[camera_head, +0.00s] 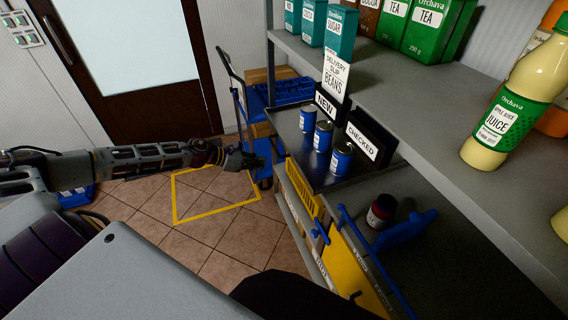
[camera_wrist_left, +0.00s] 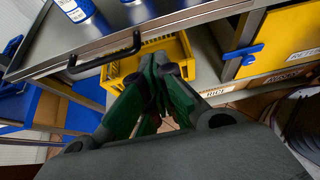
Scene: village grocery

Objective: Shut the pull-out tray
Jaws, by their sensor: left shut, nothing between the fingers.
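The pull-out tray (camera_head: 287,122) is a dark metal surface at the shelf's left side, with several blue-and-white cans on it. In the left wrist view its metal front (camera_wrist_left: 180,17) crosses the top, with a black bar handle (camera_wrist_left: 105,55). How far out it stands is hard to tell. My left gripper (camera_head: 250,159) is just left of the tray in the head view. In the wrist view its green fingers (camera_wrist_left: 158,62) are together and empty, below and right of the handle, apart from it as far as I see. My right gripper is not in view.
A yellow crate (camera_head: 299,187) sits below the tray. A blue trolley (camera_head: 290,92) with boxes stands behind. "NEW" (camera_head: 325,104) and "CHECKED" (camera_head: 361,142) signs stand by the cans. A grey shelf (camera_head: 425,95) overhangs at right. The tiled floor at left is mostly clear.

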